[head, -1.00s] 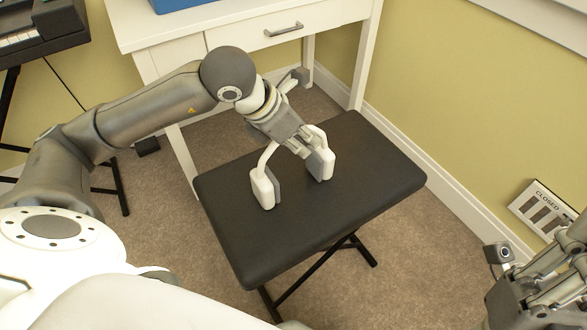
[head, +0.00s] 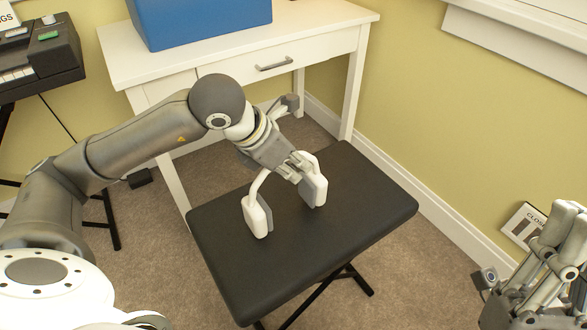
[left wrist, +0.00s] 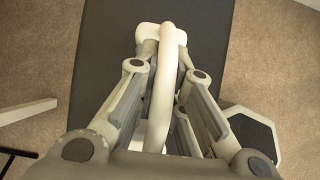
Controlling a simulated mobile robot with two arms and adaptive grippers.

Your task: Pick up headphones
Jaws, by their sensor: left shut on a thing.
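The headphones (head: 257,216) are white with grey ear pads. They stand upright on the black padded bench (head: 230,270), ear cups down, and I cannot tell whether the cups touch the pad. My left gripper (head: 297,168) comes down from above and is shut on the headband, hiding part of it. In the left wrist view the white headband (left wrist: 165,80) runs between the fingers of my left gripper (left wrist: 165,60), and one ear cup shows at the right. My right gripper (head: 550,255) is at the right edge, away from the bench; its jaw opening is unclear.
A white desk (head: 300,50) with a drawer stands behind the bench and carries a blue box (head: 200,18). A black keyboard (head: 35,65) is at the far left. A "CLOSED" sign (head: 525,225) leans near the wall at the right. Carpet surrounds the bench.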

